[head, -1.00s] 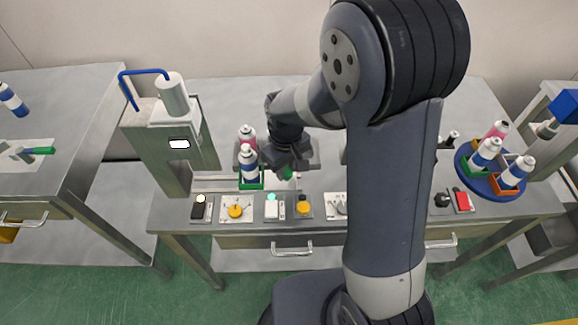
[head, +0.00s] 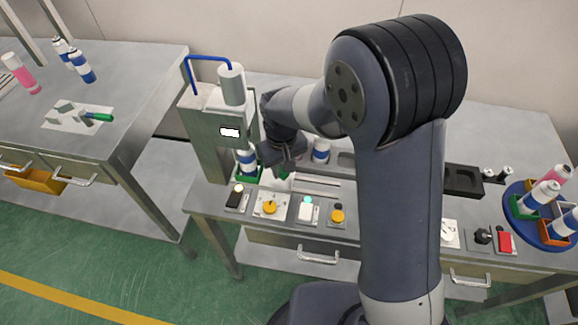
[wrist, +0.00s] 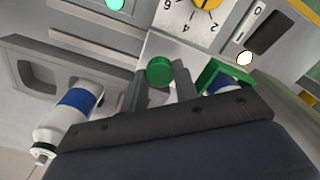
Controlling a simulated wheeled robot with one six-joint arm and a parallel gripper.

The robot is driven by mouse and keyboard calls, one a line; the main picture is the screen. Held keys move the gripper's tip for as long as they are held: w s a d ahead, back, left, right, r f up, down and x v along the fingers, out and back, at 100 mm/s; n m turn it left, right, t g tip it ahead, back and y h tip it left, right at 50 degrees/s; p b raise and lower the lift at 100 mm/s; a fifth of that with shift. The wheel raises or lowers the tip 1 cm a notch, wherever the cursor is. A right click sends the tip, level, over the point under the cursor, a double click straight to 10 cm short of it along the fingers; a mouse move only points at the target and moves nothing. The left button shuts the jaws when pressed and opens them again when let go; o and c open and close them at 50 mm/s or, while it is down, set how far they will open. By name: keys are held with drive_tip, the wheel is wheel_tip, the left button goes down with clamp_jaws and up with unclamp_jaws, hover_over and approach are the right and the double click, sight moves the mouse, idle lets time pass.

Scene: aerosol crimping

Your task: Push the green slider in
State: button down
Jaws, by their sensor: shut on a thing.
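The green slider (head: 250,177) is a green open-sided holder with a blue-and-white can (head: 246,158) upright in it. It is at the press (head: 215,125), below the white cylinder. In the wrist view the holder (wrist: 211,73) is just right of my fingers, with part of the can in it. A round green knob (wrist: 159,71) sits between my fingertips. My gripper (head: 286,168) is shut on this knob, to the right of the holder; it also shows in the wrist view (wrist: 158,90). My gripper partly hides the track and the knob in the head view.
Another blue-and-white can (head: 321,151) stands right of my gripper. A blue turntable (head: 520,215) with cans is at the right.

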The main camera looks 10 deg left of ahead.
drive_tip(key=shift+w+a+r, duration=0.1)
drive_tip(key=shift+a, duration=0.1)
drive_tip(key=c, duration=1.3)
unclamp_jaws()
drive_tip(key=shift+a, duration=0.15)
drive_tip(key=shift+o, duration=1)
